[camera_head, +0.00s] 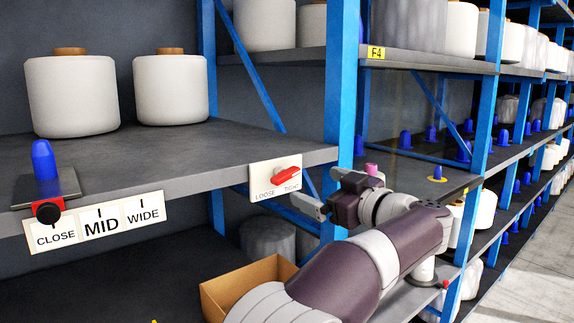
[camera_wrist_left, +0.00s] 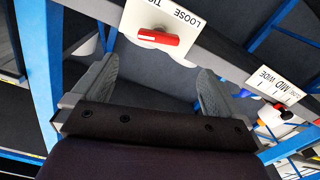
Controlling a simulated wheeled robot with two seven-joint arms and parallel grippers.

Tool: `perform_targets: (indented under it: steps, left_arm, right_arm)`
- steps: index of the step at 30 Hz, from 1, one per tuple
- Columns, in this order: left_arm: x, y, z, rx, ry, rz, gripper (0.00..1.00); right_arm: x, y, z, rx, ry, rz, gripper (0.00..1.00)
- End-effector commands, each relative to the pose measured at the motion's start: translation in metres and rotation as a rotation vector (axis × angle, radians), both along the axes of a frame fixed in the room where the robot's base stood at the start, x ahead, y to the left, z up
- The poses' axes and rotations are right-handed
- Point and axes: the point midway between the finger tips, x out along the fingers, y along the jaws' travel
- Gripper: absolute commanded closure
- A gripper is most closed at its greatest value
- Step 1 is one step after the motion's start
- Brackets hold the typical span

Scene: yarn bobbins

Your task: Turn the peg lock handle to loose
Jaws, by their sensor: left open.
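The peg lock handle (camera_head: 286,176) is a red bar on a white plate (camera_head: 259,173) marked LOOSE on the left and TIGHT on the right, at the shelf's front edge. It lies nearly level, slightly tilted, above the words; I cannot tell which word it points to. In the left wrist view the handle (camera_wrist_left: 160,38) shows upside down, just beyond the fingers. My left gripper (camera_head: 318,192) is open and empty, to the right of and slightly below the plate, apart from the handle. It also shows open in the left wrist view (camera_wrist_left: 158,70). My right gripper is out of view.
A blue peg (camera_head: 43,162) stands on a plate above a CLOSE, MID, WIDE scale (camera_head: 97,223), with a red slider at CLOSE. Two white bobbins stand on the shelf (camera_head: 200,150). A blue post (camera_head: 340,90) rises behind my gripper. A cardboard box (camera_head: 245,282) sits below.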

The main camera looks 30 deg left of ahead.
Motion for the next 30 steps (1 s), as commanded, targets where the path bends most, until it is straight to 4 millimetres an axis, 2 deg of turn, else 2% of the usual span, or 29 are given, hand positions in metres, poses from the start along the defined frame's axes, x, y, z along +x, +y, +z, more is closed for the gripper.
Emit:
perform_targets:
  steps: [6,12,17,24,25,29,30]
  left_arm:
    - [0.021,0.053,0.004,0.003,0.001,0.004,0.0]
    - [0.037,0.09,0.003,0.002,-0.001,0.001,0.0]
    - [0.042,0.102,0.001,0.003,-0.001,-0.001,0.0]
    - [0.042,0.103,-0.001,0.003,-0.002,-0.002,0.0]
    - [0.042,0.103,-0.001,0.003,-0.002,-0.002,0.06]
    - [0.043,0.103,0.0,0.003,-0.002,-0.003,0.49]
    - [0.043,0.102,0.0,0.003,-0.002,-0.003,0.51]
  right_arm:
    - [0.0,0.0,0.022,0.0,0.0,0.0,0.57]
    - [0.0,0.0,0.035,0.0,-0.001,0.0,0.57]
    - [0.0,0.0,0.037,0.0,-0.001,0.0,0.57]
    - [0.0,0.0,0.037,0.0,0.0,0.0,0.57]
    - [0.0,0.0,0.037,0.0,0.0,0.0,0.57]
    - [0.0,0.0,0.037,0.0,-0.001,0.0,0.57]
    - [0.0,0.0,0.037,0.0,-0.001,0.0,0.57]
